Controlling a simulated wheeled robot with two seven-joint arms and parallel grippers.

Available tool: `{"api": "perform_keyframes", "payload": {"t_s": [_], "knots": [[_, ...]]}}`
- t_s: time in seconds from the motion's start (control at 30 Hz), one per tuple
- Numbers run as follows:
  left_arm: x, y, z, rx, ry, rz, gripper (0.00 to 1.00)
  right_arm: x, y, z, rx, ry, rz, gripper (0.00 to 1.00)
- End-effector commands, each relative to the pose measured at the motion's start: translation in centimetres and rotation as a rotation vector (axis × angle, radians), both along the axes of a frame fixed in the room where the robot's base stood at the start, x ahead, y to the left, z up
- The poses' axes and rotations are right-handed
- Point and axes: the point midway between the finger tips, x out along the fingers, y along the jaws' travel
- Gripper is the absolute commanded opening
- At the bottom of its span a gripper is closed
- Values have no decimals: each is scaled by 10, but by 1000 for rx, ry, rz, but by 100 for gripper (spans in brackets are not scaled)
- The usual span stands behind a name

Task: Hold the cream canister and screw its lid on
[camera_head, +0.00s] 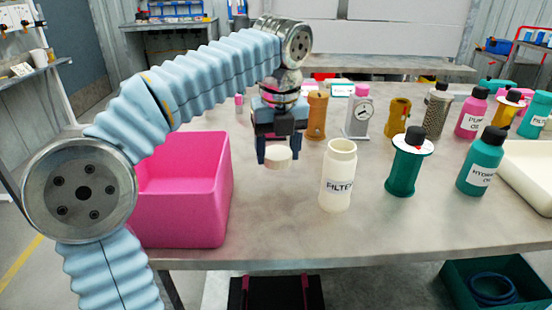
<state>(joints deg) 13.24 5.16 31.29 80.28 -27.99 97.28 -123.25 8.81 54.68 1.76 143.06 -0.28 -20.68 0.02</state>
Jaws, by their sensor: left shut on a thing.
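The cream canister (337,176) stands upright and open-topped near the front middle of the table, with a label reading "FILTER". My left gripper (278,155) is to the left of the canister and a little behind it, pointing down. It is shut on a round cream lid (278,158), held between its two dark fingers. The lid is apart from the canister. I cannot tell whether the lid touches the table. My right gripper is not in view.
A pink bin (187,190) stands at the table's front left. A green spool-like part (405,170) and a teal bottle (482,162) stand right of the canister. A white tray (530,170) is at the right edge. Several bottles and parts stand behind. Bare table (300,230) lies in front.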

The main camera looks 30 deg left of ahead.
Motion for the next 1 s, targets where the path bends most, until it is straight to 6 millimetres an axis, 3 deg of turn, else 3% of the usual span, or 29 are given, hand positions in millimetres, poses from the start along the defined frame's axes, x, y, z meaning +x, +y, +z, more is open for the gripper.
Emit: {"api": "perform_keyframes", "payload": {"t_s": [0.13,0.3,0.5,1.0], "knots": [[-24,-19,39,0,-5,-4,32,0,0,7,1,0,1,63],[-58,-45,54,0,-4,-4,32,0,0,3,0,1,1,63],[-83,-64,68,0,-1,-2,32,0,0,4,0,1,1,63],[-94,-72,74,1,-1,0,32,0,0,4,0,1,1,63]]}}
